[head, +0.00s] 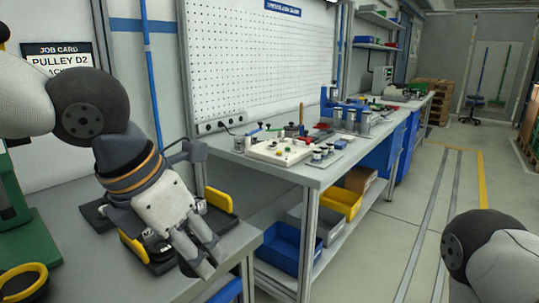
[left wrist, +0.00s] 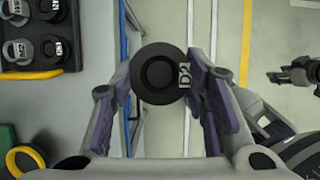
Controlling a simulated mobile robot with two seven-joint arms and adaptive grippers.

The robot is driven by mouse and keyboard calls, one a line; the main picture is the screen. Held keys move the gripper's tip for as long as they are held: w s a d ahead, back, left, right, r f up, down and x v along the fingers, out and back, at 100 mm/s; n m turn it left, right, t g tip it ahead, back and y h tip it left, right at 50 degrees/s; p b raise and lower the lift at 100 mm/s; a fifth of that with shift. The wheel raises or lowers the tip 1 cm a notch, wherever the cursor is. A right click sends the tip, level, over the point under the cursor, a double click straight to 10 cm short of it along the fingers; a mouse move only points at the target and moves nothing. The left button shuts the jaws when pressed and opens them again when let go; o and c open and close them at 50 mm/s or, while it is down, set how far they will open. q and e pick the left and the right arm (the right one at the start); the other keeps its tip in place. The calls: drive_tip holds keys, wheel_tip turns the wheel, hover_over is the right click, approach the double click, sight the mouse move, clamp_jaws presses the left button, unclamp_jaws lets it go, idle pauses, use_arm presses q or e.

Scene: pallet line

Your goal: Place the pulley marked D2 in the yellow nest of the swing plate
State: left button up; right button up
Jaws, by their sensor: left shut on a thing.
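My left gripper (head: 207,258) is shut on a black round pulley (left wrist: 160,75), which sits between its purple-padded fingers in the left wrist view. A white label on the pulley's side reads D2. The hand is over the front edge of the near grey bench. A yellow ring (head: 22,282), which looks like the nest, is at the lower left beside green equipment; it also shows in the left wrist view (left wrist: 25,160). The swing plate itself is not clear. At the left wrist view's right edge, what looks like my right gripper (left wrist: 300,75) is partly cut off.
A dark tray with yellow handles (head: 220,199) lies on the near bench, partly behind the hand. In the left wrist view it holds several pulleys (left wrist: 50,48). A job card (head: 60,58) reads PULLEY D2.

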sight(185, 267)
use_arm(q)
drive_tip(key=shift+s+a+f+m+h, duration=0.15)
drive_tip(key=shift+s+f+m, duration=0.05)
drive_tip(key=shift+s+m, duration=0.3)
drive_tip(key=shift+s+a+f+m+h, duration=0.1)
drive_tip(key=shift+s+f+m+h, duration=0.1)
drive_tip(key=shift+s+m, duration=0.25)
drive_tip(key=f+m, duration=0.1)
drive_tip(key=w+a+f+m+g, duration=0.1)
drive_tip(key=m, duration=0.1)
drive_tip(key=shift+w+f+h, duration=0.2)
drive_tip(key=shift+h, duration=0.05)
drive_tip(key=s+a+f+m+g+y, duration=0.2)
drive_tip(key=f+m, duration=0.4)
drive_tip(key=m, duration=0.5)
drive_tip(key=s+a+f+m+g+y, duration=0.2)
drive_tip(key=s+a+f+m+g, duration=0.1)
drive_tip(key=m, duration=0.9)
wheel_tip(185, 267, down, 3)
drive_tip(key=shift+s+a+r+g, duration=0.15)
drive_tip(key=shift+s+a+g, duration=0.1)
drive_tip(key=shift+g, duration=0.65)
